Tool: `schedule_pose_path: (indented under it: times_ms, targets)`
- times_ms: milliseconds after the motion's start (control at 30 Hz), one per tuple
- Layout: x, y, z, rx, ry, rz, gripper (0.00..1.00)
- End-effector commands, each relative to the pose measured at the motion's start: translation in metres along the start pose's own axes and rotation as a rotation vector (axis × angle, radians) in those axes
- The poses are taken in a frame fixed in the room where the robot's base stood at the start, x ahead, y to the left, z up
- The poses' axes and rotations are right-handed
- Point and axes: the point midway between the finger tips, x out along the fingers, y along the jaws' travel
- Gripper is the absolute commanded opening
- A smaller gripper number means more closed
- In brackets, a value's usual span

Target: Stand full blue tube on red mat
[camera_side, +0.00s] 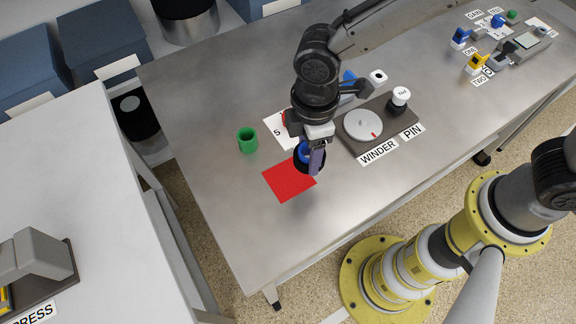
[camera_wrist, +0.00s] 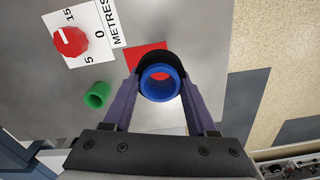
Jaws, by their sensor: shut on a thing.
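The blue tube (camera_side: 304,153) is in my gripper, with a black roll around it (camera_wrist: 164,58). In the wrist view I look onto its open blue end (camera_wrist: 160,70). My gripper's purple fingers (camera_side: 316,158) are shut on it from both sides, also in the wrist view (camera_wrist: 160,82). The red mat (camera_side: 284,184) lies flat on the steel table, just left of and below the tube in the side view. In the wrist view the mat (camera_wrist: 142,57) is partly hidden behind the roll. I cannot tell how far the tube is above the table.
A green tube (camera_side: 248,141) stands left of my gripper. A red dial on a METRES card (camera_wrist: 71,41) is close by, mostly hidden in the side view. The winder (camera_side: 363,125) and a white-capped pin (camera_side: 400,97) stand to the right. The table in front of the mat is clear.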

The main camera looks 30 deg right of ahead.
Motion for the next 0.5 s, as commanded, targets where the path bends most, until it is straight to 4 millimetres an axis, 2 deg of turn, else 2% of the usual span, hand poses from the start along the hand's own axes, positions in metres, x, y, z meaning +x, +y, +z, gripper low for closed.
schedule_pose_path:
  times_ms: [33,200,500]
  targets:
    - [0.012,0.003,-0.005,0.0,-0.007,-0.004,0.0]
    - [0.035,0.014,-0.023,0.0,-0.004,-0.002,0.0]
    - [0.052,0.021,-0.034,0.0,-0.004,-0.002,0.0]
